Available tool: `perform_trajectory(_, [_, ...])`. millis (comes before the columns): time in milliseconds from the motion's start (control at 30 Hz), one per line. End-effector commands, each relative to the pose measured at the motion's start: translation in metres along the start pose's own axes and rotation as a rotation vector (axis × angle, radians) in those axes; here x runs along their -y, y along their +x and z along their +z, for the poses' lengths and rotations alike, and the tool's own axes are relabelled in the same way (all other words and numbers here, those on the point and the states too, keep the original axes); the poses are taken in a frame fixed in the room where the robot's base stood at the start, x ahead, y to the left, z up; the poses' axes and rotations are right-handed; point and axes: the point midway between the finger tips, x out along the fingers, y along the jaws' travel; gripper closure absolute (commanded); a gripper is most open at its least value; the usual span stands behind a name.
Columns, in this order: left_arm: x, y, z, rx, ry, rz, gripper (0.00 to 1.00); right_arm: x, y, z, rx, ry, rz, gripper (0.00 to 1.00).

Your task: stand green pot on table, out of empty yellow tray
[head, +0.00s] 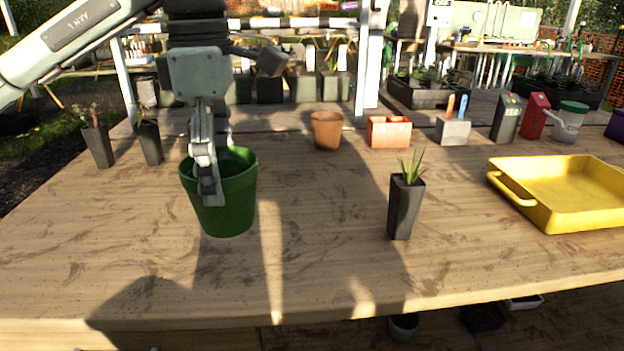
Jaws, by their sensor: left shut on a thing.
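The green pot (234,205) is upright at the left of the wooden table (310,275), well away from the tray. My left gripper (211,183) comes down from above and is shut on the pot's near rim, with one finger outside the wall. The other finger is mostly hidden. I cannot tell for sure whether the pot's base touches the table. The yellow tray (519,197) lies at the right of the table and is empty. My right gripper is not in view.
A dark square pot with a plant (404,208) stands between green pot and tray. Behind are a terracotta pot (326,130), an orange block (389,132), a grey holder (453,131) and a white-green tub (569,122). Two dark seedling pots (98,146) stand far left. The front middle is clear.

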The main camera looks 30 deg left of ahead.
Motion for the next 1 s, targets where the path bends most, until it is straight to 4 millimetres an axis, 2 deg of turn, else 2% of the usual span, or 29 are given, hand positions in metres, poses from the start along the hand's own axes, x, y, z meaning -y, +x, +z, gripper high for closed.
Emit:
perform_trajectory(67, [-0.008,0.007,0.004,-0.001,0.0,-0.004,0.49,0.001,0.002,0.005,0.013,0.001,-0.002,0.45])
perform_trajectory(200, [-0.035,0.028,0.014,-0.001,-0.001,-0.007,0.49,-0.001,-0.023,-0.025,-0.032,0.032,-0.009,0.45])
perform_trajectory(333, [-0.063,0.046,0.025,-0.001,-0.001,-0.006,0.49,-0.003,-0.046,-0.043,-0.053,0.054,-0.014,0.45])
perform_trajectory(533, [-0.097,0.064,0.037,0.0,-0.001,-0.003,0.49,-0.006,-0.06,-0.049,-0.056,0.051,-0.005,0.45])
perform_trajectory(767, [-0.107,0.076,0.041,-0.001,0.001,-0.002,0.49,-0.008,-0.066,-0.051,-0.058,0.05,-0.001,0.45])
perform_trajectory(900, [-0.106,0.096,0.04,-0.003,0.0,-0.004,0.49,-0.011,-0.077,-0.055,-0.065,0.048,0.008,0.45])
perform_trajectory(1000, [-0.107,0.106,0.039,-0.003,-0.001,-0.001,0.49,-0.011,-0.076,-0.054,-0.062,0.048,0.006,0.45])
